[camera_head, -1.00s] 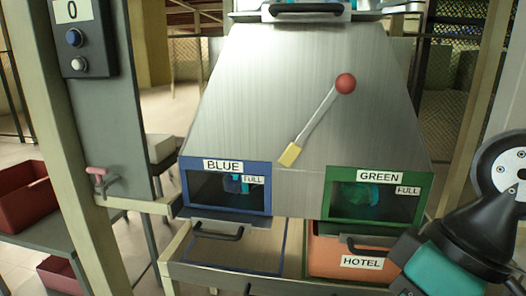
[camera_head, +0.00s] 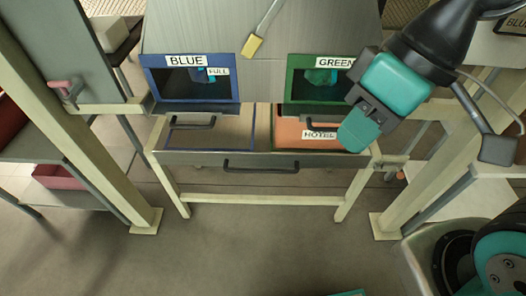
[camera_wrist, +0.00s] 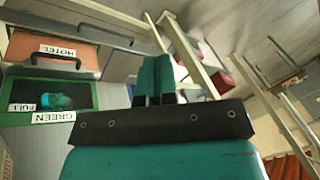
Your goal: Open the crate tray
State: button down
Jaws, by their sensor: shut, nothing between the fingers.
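The crate tray (camera_head: 225,160) is a wide shelf-like frame under the two windows, with a black bar handle (camera_head: 262,168) on its front edge. An orange crate (camera_head: 290,137) labelled HOTEL sits in its right half; a blue-outlined space (camera_head: 228,133) at left looks empty. My gripper (camera_head: 352,136) is shut and empty. It appears in front of the tray's right end, right of the handle, and hides part of the crate. In the wrist view the teal fingers (camera_wrist: 154,72) lie together, and the HOTEL crate (camera_wrist: 50,45) shows at left.
Above the tray are a blue-framed window (camera_head: 195,98) marked FULL and a green-framed window (camera_head: 297,92). A lever with a yellow end (camera_head: 252,46) hangs between them. Pale posts (camera_head: 85,150) stand at the sides. The floor (camera_head: 265,240) in front is clear.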

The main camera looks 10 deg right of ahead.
aim_at(248, 139)
jog(key=z, duration=2.3)
jog(key=k, duration=1.1)
jog(key=u, duration=1.45)
jog(key=i, duration=0.5)
